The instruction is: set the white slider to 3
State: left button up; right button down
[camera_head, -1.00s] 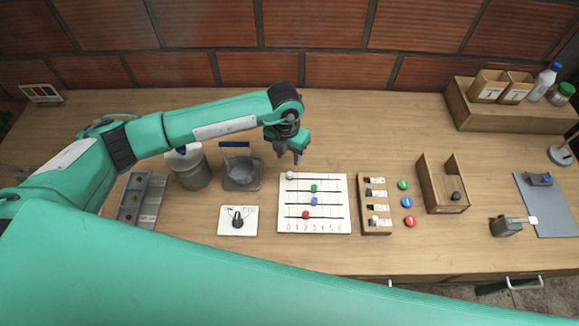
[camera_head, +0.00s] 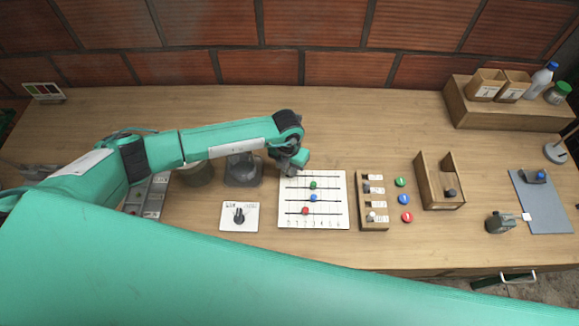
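The slider board (camera_head: 335,220) is a white panel lying on the table, with several horizontal black tracks and a row of numbers along its front edge. A green slider (camera_head: 313,185), a blue slider (camera_head: 314,198) and a red slider (camera_head: 305,211) show on the lower tracks. My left gripper (camera_head: 289,172) is lowered over the left end of the top track. The white slider is hidden behind it. The fingers are too small and covered to tell whether they are open or shut, or touch the slider. My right gripper is not in view.
A dial panel (camera_head: 239,216) lies left of the board. A wooden switch block (camera_head: 374,222) stands to its right, then green (camera_head: 400,182), blue (camera_head: 404,199) and red (camera_head: 406,217) buttons. A wooden box (camera_head: 441,204) is farther right.

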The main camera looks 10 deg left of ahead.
pick_arm(q)
grip_shut()
jog(key=shift+d, duration=0.1)
jog(key=d+b, duration=0.2)
jog(key=d, duration=0.1)
jog(key=w+d+b, duration=0.1)
jog(key=d+b, duration=0.1)
jog(key=d, duration=0.1)
jog(key=shift+w+d+f, duration=0.1)
jog(key=shift+w+f, duration=0.05)
jog(key=shift+w, duration=0.05)
jog(key=shift+d, duration=0.3)
jog(key=shift+r, duration=0.2)
jog(key=o, duration=0.7)
grip_release()
jog(key=shift+o, duration=0.2)
